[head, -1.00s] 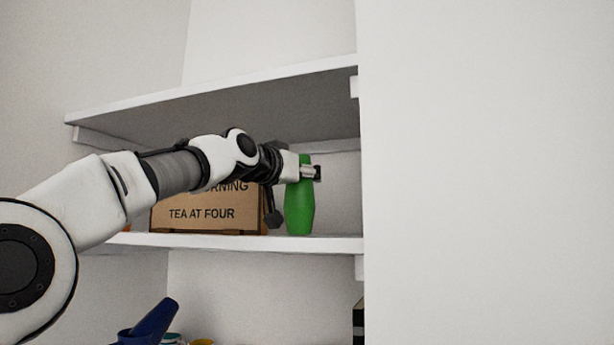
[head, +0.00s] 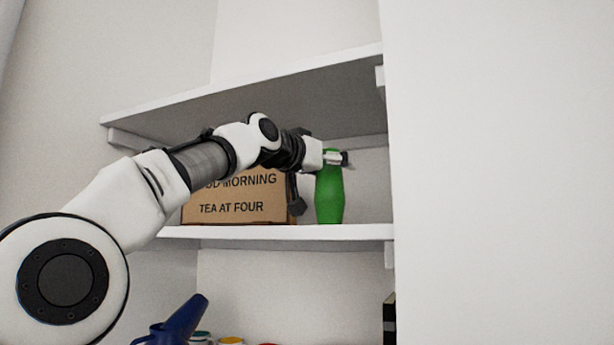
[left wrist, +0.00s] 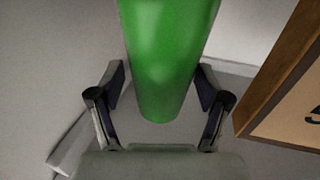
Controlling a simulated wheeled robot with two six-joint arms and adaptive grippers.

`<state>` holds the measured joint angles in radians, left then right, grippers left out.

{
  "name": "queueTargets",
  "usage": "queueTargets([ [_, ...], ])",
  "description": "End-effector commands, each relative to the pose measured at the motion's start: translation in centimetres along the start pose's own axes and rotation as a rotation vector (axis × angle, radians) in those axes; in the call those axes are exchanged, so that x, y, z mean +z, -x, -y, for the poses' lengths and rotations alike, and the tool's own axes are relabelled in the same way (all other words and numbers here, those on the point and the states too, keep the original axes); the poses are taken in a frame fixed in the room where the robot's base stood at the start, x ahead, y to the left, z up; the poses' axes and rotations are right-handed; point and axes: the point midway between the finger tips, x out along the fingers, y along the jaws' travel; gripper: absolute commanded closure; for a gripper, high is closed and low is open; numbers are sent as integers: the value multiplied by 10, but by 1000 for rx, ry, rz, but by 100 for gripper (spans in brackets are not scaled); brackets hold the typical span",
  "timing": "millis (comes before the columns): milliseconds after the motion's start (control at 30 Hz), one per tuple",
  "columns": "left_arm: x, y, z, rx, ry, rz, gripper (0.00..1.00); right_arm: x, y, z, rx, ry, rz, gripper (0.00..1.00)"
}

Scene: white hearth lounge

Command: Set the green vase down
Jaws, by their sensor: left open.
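The green vase (head: 329,195) stands upright on the white shelf (head: 290,233), to the right of a cardboard box. My left gripper (head: 336,158) is at the upper part of the vase, coming in from the left. In the left wrist view the green vase (left wrist: 165,60) is between the two fingers of my left gripper (left wrist: 162,82). The fingers are spread, one on each side of it, and look apart from its sides. My right gripper is not in view.
The cardboard box (head: 235,207) with printed words stands close to the vase on its left. Another shelf (head: 270,100) hangs above the arm. A white wall (head: 500,180) is to the right. A blue object (head: 180,322) and other small things are below.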

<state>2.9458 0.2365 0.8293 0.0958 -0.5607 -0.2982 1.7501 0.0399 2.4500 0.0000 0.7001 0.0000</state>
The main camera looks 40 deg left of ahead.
Motion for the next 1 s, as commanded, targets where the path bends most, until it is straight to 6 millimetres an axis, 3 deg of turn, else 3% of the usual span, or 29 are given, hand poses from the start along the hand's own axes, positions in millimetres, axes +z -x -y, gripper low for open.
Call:
queueTargets([
  [33, 14, 7, 0, -2, -2, -5, 24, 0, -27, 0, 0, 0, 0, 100],
  [300, 11, 75, 0, -3, 1, -6, 24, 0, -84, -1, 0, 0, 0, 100],
  [500, 3, 100, 0, -1, 1, -1, 24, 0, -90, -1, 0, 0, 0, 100],
  [1000, 2, 101, 0, -1, 1, 1, 24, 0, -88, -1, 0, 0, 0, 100],
])
